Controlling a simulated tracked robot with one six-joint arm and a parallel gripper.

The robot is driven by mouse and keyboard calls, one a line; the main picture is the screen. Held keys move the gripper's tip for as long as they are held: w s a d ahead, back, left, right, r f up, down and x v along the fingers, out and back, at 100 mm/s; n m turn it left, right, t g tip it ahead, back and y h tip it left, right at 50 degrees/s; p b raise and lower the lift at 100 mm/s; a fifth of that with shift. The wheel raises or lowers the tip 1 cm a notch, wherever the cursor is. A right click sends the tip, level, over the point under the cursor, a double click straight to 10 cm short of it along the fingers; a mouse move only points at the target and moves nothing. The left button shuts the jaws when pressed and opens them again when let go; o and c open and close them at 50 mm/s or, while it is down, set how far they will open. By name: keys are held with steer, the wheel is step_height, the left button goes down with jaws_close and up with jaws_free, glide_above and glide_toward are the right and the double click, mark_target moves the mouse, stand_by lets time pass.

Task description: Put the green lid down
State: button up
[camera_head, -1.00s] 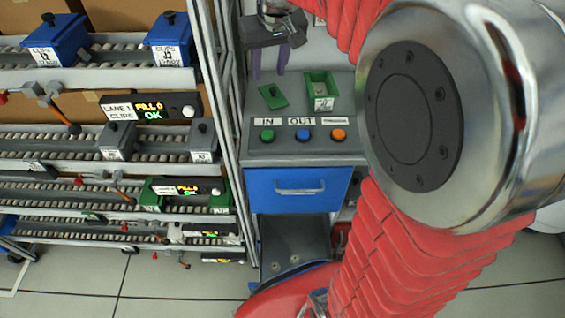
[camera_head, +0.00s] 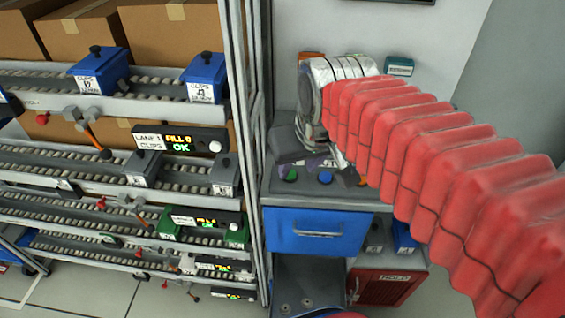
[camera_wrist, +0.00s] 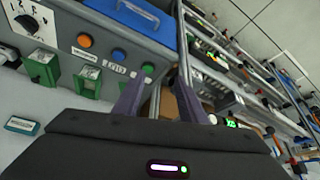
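The green lid cannot be clearly made out now; in the head view my arm and gripper cover much of the bench top. My gripper (camera_head: 316,162) is low over the bench, behind the button panel. In the wrist view its two purple fingers (camera_wrist: 160,98) are spread, with no object visible between them. An open green box (camera_wrist: 89,82) with a white label stands left of the fingers in that view.
The button panel has green (camera_head: 290,175), blue (camera_head: 325,178) and orange (camera_wrist: 85,40) buttons. A blue drawer (camera_head: 318,232) is below. Roller lanes with blue lidded boxes (camera_head: 101,72) stand left, behind a metal post (camera_head: 250,120). A teal box (camera_head: 399,66) is on the wall.

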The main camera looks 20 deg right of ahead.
steer(key=s+a+f, duration=0.1)
steer(key=s+f, duration=0.2)
steer(key=s, duration=0.4)
steer(key=shift+s+a+f+t, duration=0.15)
steer(key=shift+a+f+t, duration=0.15)
steer(key=shift+f, duration=0.1)
